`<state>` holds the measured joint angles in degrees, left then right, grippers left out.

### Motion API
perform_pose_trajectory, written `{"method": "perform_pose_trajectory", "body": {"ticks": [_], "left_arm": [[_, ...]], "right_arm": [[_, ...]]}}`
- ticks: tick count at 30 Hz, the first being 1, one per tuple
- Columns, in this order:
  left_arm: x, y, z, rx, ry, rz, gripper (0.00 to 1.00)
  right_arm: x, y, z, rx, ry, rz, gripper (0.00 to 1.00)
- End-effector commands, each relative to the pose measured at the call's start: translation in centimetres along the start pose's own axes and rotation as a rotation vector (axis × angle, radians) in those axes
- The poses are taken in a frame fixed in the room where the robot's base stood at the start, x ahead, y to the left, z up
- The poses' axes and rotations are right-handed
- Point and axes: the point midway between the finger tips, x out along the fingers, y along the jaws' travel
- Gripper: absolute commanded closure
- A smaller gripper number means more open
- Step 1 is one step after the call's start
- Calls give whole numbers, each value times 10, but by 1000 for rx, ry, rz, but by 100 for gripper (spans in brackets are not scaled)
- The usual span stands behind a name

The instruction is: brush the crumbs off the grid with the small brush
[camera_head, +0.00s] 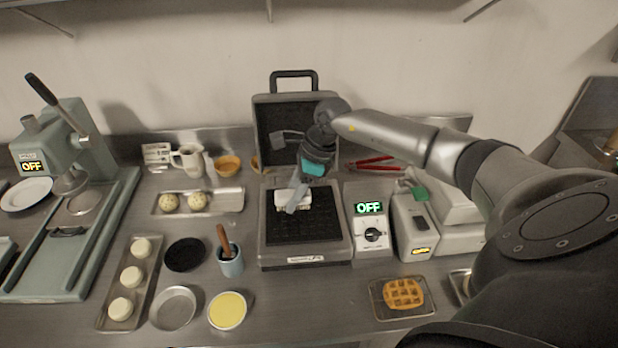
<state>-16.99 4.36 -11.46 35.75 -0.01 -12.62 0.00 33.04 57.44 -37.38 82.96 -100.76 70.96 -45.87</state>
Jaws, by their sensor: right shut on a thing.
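The waffle iron stands open in the middle of the counter, its upper plate (277,122) raised at the back. Its dark lower grid (290,229) faces up. My right gripper (297,194) reaches down over the back part of the grid and is shut on a pale, block-like thing, which seems to be the small brush (283,198). The brush is at or just above the grid; contact cannot be told. Gripper and brush hide part of the grid. Crumbs are too small to make out. My left gripper is out of view.
A blue cup (231,263) with a brown-handled tool stands left of the iron. A control box (370,236) reading OFF is close on the right. A waffle (403,293) lies on a rack at front right. Red tongs (372,162) lie behind. Trays and bowls crowd the left.

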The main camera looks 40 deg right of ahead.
Motion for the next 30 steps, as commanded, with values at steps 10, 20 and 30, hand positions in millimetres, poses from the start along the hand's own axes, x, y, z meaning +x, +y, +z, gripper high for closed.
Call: {"method": "perform_pose_trajectory", "body": {"ticks": [10,20,30], "left_arm": [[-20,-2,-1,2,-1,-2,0],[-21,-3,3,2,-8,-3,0],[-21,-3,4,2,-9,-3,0]], "right_arm": [[-33,-4,8,6,-2,-5,100],[-37,-5,8,8,-2,-4,100],[-36,-4,9,7,-2,-4,100]]}}
